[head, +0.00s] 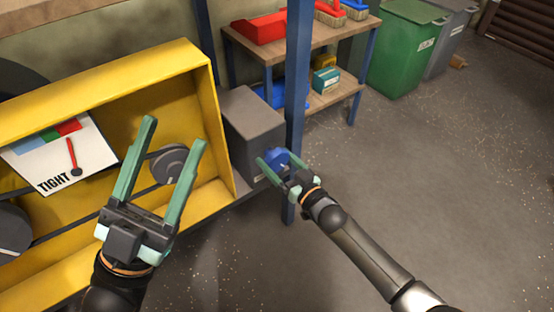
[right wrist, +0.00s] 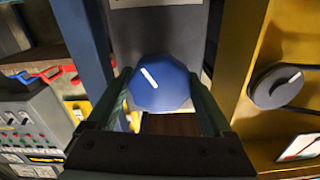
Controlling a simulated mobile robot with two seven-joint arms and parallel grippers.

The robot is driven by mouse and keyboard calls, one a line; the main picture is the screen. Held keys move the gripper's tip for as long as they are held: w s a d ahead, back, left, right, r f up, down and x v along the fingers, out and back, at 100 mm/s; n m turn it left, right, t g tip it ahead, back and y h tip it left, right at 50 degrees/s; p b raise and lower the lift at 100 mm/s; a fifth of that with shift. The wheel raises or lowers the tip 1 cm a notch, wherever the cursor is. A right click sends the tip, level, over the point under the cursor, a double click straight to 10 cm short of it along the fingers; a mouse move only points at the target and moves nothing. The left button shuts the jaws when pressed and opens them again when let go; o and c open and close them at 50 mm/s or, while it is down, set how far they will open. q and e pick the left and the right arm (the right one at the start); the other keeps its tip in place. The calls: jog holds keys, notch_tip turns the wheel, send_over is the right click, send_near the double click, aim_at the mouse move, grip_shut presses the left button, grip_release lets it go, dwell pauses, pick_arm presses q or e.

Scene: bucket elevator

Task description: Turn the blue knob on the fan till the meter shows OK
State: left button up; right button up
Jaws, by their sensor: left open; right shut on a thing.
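The blue knob (head: 277,157) is on the side of a grey box (head: 250,128) beside the yellow frame. My right gripper (head: 277,164) is shut on the knob. The right wrist view shows the knob (right wrist: 165,95) between the two fingers, its white mark slanting up to the left. The white meter (head: 95,160) carries blue, green and red bands. Its red needle (head: 72,155) points toward the red band, and the plate reads TIGHT. My left gripper (head: 175,130) is open and empty in front of the yellow frame.
The yellow frame (head: 110,85) holds a belt and grey pulleys (head: 168,165). A blue post (head: 297,75) stands close to the right gripper. A wooden shelf (head: 335,35) and a green bin (head: 403,45) are behind. The floor at right is clear.

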jog(key=n, duration=0.4)
jog(key=shift+n+p, duration=0.3)
jog(key=shift+p, duration=0.05)
jog(key=shift+n, duration=2.3)
jog(key=o, duration=1.1)
